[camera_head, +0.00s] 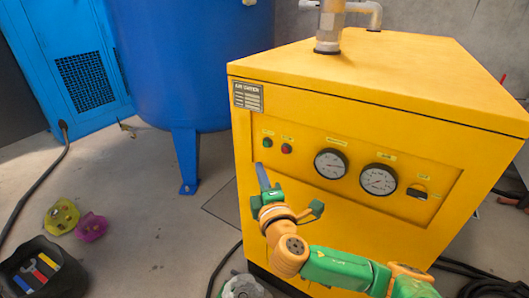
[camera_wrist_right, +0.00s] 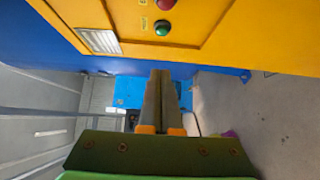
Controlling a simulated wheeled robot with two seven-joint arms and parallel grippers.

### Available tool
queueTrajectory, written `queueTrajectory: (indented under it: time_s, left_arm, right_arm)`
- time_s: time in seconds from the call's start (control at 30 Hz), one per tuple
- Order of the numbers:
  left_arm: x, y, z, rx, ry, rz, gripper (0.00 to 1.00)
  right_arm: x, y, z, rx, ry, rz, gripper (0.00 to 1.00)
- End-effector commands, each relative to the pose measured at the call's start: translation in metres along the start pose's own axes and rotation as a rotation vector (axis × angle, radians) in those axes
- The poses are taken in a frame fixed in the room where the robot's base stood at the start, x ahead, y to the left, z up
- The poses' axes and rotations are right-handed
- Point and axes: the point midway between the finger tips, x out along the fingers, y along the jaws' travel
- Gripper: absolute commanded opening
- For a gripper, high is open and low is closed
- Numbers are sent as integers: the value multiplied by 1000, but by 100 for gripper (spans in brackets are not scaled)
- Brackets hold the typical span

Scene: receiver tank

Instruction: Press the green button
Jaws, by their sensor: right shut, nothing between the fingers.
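The green button (camera_head: 267,142) is a small round button at the upper left of the recessed panel on the yellow air dryer (camera_head: 310,105). In the right wrist view the green button (camera_wrist_right: 162,27) shows at the top, apart from the fingers. My right gripper (camera_head: 262,170) is shut and empty, just below and slightly left of the green button in the head view. In the right wrist view its fingers (camera_wrist_right: 161,75) lie together, pointing toward the yellow panel's lower area in the picture. My left gripper is not in view.
A red button (camera_head: 286,148) sits right beside the green one, with two gauges (camera_head: 330,163) and a black switch (camera_head: 417,192) further right. A blue tank (camera_head: 190,60) stands at left. A black bin (camera_head: 45,270) and cables lie on the floor.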

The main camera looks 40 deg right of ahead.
Motion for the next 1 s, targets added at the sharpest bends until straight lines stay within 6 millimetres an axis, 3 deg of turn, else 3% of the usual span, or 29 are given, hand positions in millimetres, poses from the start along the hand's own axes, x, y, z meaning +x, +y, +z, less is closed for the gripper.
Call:
queueTrajectory:
  time_s: [0.2,0.4,1.0]
  left_arm:
    - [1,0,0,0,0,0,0]
    - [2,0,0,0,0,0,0]
    - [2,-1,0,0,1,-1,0]
  right_arm:
    - [48,0,0,0,-3,2,0]
    - [72,0,20,-2,-3,0,0]
    - [86,-1,35,0,-3,-1,0]
